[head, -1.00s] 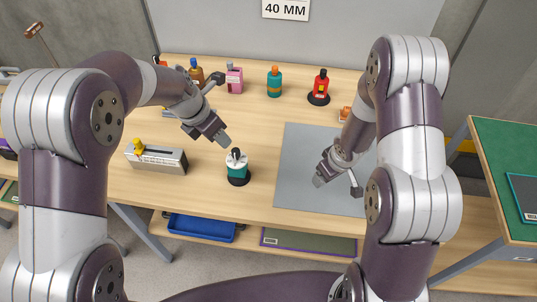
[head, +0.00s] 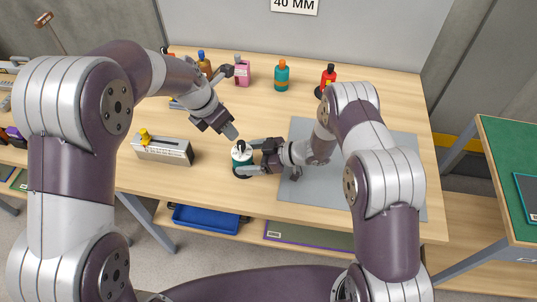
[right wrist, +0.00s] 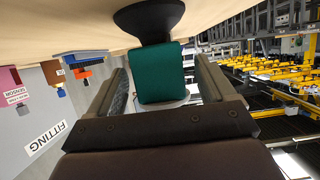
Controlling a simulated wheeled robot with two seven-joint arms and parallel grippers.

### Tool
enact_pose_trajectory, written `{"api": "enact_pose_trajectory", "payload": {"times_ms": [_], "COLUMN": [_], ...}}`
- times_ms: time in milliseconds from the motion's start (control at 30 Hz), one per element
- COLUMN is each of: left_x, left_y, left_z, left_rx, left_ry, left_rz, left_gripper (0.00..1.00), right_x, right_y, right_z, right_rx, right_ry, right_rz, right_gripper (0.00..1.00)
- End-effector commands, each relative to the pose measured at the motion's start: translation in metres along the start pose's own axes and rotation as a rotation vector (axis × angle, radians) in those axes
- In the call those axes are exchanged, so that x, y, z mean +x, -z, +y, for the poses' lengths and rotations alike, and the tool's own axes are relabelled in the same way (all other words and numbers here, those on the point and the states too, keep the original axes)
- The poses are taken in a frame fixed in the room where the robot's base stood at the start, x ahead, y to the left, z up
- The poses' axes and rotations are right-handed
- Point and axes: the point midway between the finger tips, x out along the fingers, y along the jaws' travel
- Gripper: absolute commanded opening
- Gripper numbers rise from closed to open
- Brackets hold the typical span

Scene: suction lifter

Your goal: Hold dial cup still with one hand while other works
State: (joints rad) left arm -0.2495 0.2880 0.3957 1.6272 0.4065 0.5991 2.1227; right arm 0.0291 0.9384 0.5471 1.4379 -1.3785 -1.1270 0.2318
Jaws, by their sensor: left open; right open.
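The dial cup (head: 241,160), a teal body with a white top, a black knob and a dark round base, stands upright on the wooden table (head: 215,180). My right gripper (head: 253,156) reaches it from the right at low height. In the right wrist view the teal body (right wrist: 160,75) sits between the two open fingers, with gaps visible at its sides. My left gripper (head: 229,129) is open, pointing down, a little above and behind the cup. Its fingertips look apart from the knob.
A grey box with a yellow knob (head: 162,150) stands left of the cup. A grey mat (head: 390,180) lies to the right. Several bottles, including a teal one with an orange cap (head: 281,76), stand along the back. A blue tray (head: 204,219) is below the table.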

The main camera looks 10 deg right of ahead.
Motion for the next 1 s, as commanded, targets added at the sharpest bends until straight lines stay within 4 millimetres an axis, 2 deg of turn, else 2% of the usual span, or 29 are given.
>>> {"api": "enact_pose_trajectory", "payload": {"times_ms": [100,200,467,600,633,667,1000], "left_x": [0.0,0.0,0.0,0.0,0.0,0.0,0.0], "left_y": [0.0,0.0,0.0,0.0,0.0,0.0,0.0], "left_z": [0.0,0.0,0.0,0.0,0.0,0.0,0.0], "left_rx": [0.0,0.0,0.0,0.0,0.0,0.0,0.0], "left_ry": [0.0,0.0,0.0,0.0,0.0,0.0,0.0], "left_rz": [0.0,0.0,0.0,0.0,0.0,0.0,0.0], "left_gripper": [0.43,0.43,0.43,0.43,0.43,0.43,0.43], "right_x": [0.015,0.022,0.023,0.023,0.023,0.023,0.023], "right_y": [0.0,0.0,0.0,0.0,0.0,0.0,0.0], "right_z": [0.0,0.0,0.001,0.0,0.0,0.0,0.0], "right_rx": [-0.001,0.001,0.001,0.001,0.001,0.001,0.001], "right_ry": [0.001,-0.001,-0.002,-0.002,-0.002,-0.002,-0.002], "right_rz": [-0.001,-0.001,-0.001,-0.001,-0.001,-0.001,-0.001], "right_gripper": [0.83,0.83,0.83,0.37,0.28,0.23,0.23]}}
